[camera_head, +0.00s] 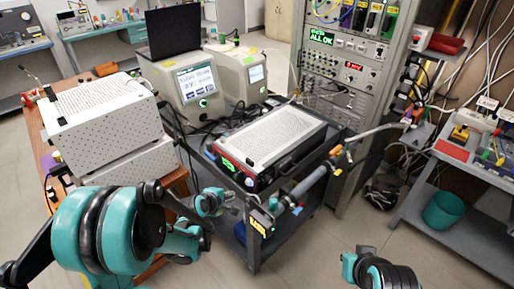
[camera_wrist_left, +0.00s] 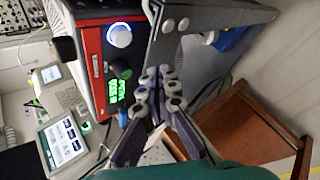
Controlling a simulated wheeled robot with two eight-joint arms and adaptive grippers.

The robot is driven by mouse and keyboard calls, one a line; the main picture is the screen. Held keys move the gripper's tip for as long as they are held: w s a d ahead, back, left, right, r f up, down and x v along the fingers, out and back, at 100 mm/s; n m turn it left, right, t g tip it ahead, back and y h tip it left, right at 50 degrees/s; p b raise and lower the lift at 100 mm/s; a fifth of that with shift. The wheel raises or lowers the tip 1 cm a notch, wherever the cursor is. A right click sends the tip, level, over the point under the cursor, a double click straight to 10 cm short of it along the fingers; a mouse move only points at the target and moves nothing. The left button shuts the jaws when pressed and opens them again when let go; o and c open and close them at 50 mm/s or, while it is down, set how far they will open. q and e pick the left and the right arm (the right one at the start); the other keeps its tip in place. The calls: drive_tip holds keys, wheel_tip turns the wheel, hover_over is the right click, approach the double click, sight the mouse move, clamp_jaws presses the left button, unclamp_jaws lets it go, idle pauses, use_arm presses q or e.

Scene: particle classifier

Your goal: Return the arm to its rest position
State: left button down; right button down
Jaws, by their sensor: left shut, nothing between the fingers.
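My left arm (camera_head: 105,235) comes in from the lower left of the head view, teal and black. Its gripper (camera_head: 230,200) is small there, beside the front left corner of the cart with the perforated instrument (camera_head: 270,140). In the left wrist view the fingers of the left gripper (camera_wrist_left: 166,85) are together with nothing between them, in front of the instrument's red-edged panel (camera_wrist_left: 120,60) with its lit blue knob and green display. I cannot tell the exact gap to it. A teal and black part of my right arm (camera_head: 382,272) shows at the lower right; its gripper is out of view.
A white perforated box (camera_head: 105,115) stands on the wooden table at left. Two screen units (camera_head: 190,85) stand behind. Floor is open at front centre.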

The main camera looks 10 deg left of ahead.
use_arm(q)
drive_tip(key=s+r+m+g+y, duration=0.1)
drive_tip(key=s+r+m, duration=0.4)
drive_tip(key=s+m, duration=0.3)
drive_tip(key=s+r+m+g+y, duration=0.1)
drive_tip(key=s+r+m, duration=0.5)
drive_tip(key=s, duration=1)
drive_tip(key=d+m, duration=0.1)
drive_tip(key=m, duration=0.2)
drive_tip(key=shift+y, duration=0.3)
